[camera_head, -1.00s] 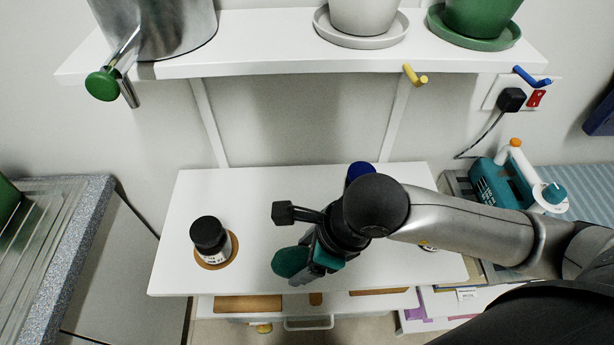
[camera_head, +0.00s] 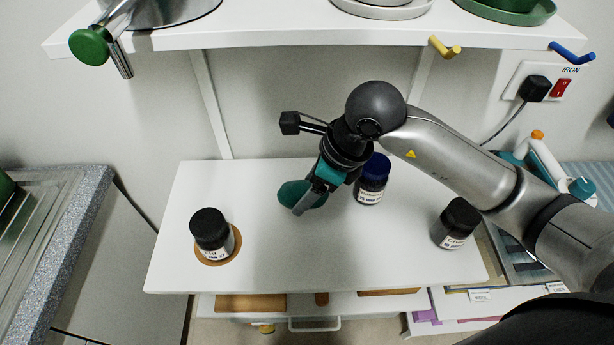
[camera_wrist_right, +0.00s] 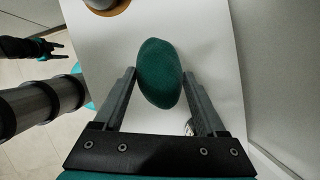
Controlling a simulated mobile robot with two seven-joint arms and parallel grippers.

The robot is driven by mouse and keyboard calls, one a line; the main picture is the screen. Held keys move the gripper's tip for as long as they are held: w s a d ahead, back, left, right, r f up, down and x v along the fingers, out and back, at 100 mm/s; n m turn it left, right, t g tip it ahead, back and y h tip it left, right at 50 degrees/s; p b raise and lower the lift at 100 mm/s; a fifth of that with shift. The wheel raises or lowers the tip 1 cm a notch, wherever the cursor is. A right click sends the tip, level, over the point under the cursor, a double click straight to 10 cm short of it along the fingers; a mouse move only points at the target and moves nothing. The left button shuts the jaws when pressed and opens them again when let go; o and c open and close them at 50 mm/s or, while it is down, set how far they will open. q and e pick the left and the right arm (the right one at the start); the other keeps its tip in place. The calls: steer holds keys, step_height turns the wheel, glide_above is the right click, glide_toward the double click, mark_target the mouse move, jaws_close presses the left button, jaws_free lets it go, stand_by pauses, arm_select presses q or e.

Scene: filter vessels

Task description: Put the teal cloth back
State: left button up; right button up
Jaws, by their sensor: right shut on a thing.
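The teal cloth (camera_head: 302,196) is a small rounded dark-teal bundle. My right gripper (camera_head: 306,199) is shut on it and holds it over the white table. In the right wrist view the cloth (camera_wrist_right: 160,74) sits between the two fingertips of my right gripper (camera_wrist_right: 160,85). Whether the cloth touches the table cannot be told. At the left of the wrist view, what looks like my left gripper (camera_wrist_right: 55,50) shows small and far off; its jaw state is unclear.
The white table (camera_head: 270,265) bears a black-capped jar (camera_head: 210,232) on a brown disc, a blue-capped jar (camera_head: 372,180) close beside my right gripper, and another black-capped jar (camera_head: 456,224) near my forearm. A shelf (camera_head: 300,38) above has a yellow hook (camera_head: 444,48) and a blue hook (camera_head: 571,53).

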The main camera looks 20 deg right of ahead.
steer(key=w, duration=0.2)
steer(key=w+d+f, duration=0.1)
steer(key=w, duration=0.1)
steer(key=w+d+f, duration=0.1)
steer(key=w, duration=0.2)
steer(key=shift+f, duration=0.1)
step_height(320, 180, down, 4)
steer(key=shift+f, duration=0.15)
steer(key=shift+w+f, duration=0.25)
steer(key=shift+f, duration=0.05)
steer(key=shift+f, duration=0.1)
steer(key=o, duration=1.3)
steer(key=shift+c, duration=0.2)
steer(key=v, duration=0.7)
steer(key=shift+r+p, duration=0.3)
steer(key=shift+r, duration=0.05)
